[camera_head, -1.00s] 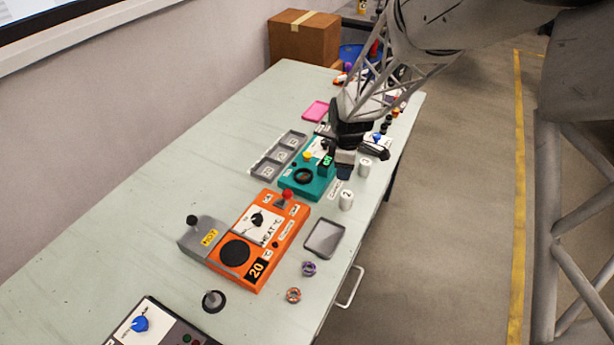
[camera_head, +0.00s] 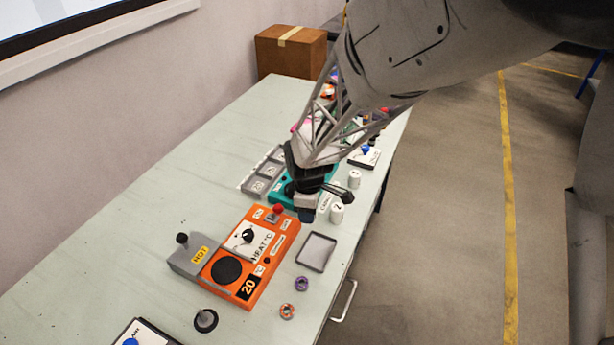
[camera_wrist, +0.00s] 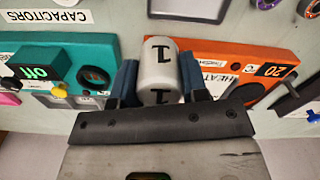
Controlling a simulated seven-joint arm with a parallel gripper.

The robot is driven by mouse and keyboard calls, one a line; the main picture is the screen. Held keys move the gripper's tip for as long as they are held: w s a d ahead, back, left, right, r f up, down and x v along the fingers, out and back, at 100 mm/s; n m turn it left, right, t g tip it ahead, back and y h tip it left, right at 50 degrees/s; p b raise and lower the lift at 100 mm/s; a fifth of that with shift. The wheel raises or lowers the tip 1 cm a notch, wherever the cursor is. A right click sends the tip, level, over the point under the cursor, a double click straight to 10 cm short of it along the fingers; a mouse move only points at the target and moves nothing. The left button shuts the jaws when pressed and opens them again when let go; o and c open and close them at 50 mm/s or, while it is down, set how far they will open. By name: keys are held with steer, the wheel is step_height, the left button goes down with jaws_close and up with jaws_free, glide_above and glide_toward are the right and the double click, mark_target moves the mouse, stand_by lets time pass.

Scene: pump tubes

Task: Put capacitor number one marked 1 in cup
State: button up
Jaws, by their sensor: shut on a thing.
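A white cylindrical capacitor marked 1 (camera_wrist: 158,66) is between the fingers of my gripper (camera_wrist: 160,84) in the wrist view. The fingers are shut on its sides. In the head view my gripper (camera_head: 306,212) is above the table, near the gap between the teal unit (camera_head: 287,197) and the orange unit (camera_head: 255,240). Part of the held capacitor is hidden by the gripper there. A white capacitor marked 2 (camera_head: 337,213) stands to the right of the gripper, with another white capacitor (camera_head: 354,179) behind it. I cannot make out a clear cup.
A shallow grey tray (camera_head: 332,242) lies in front of the gripper. A grey tray with compartments (camera_head: 250,187) is behind the teal unit. Purple (camera_head: 301,284) and orange (camera_head: 287,311) rings lie near the front edge. The left of the table (camera_head: 130,200) is clear.

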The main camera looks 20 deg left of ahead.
steer(key=w+a, duration=0.3)
steer(key=w, duration=0.1)
steer(key=w+a+f, duration=0.1)
steer(key=w+a, duration=0.6)
steer(key=w, duration=0.1)
steer(key=shift+a+f, duration=0.25)
steer(key=shift+a, duration=0.1)
stand_by(0.4)
steer(key=shift+f, duration=1.7)
steer(key=shift+f, duration=0.15)
steer(key=o, duration=0.9)
steer(key=shift+o, duration=0.2)
step_height(320, 180, up, 12)
